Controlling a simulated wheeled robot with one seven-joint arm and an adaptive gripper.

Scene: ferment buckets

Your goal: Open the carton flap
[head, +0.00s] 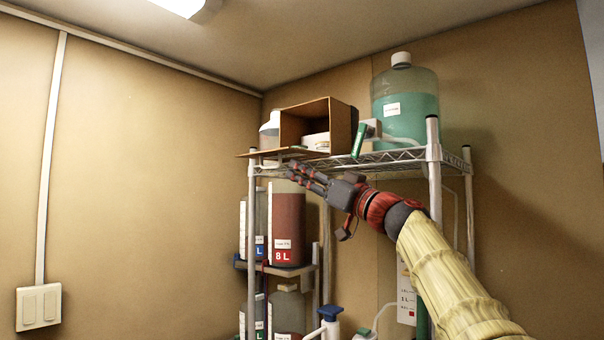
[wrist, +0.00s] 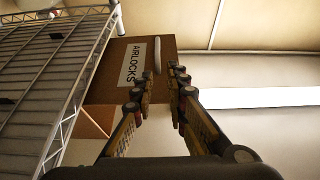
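The cardboard carton (head: 341,125) lies on the rack's top shelf with its open side facing out and a white item (head: 317,141) inside. Its flap (head: 262,154) is folded down, nearly level, and juts past the shelf's front edge. In the wrist view the flap's outer face (wrist: 103,87) shows from below, with a white AIRLOCKS label (wrist: 131,64) and a white handle-like bar (wrist: 157,55). My gripper (head: 285,172) is just below the flap. Its fingers (wrist: 157,83) are spread with nothing between them; whether a fingertip touches the flap I cannot tell.
The wire top shelf (head: 395,160) also holds a large jug of green liquid (head: 404,105) and a green-and-white item (head: 359,140) beside the carton. A rack post (head: 433,150) stands near my arm. Red-filled containers (head: 287,220) stand below. The left side is clear.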

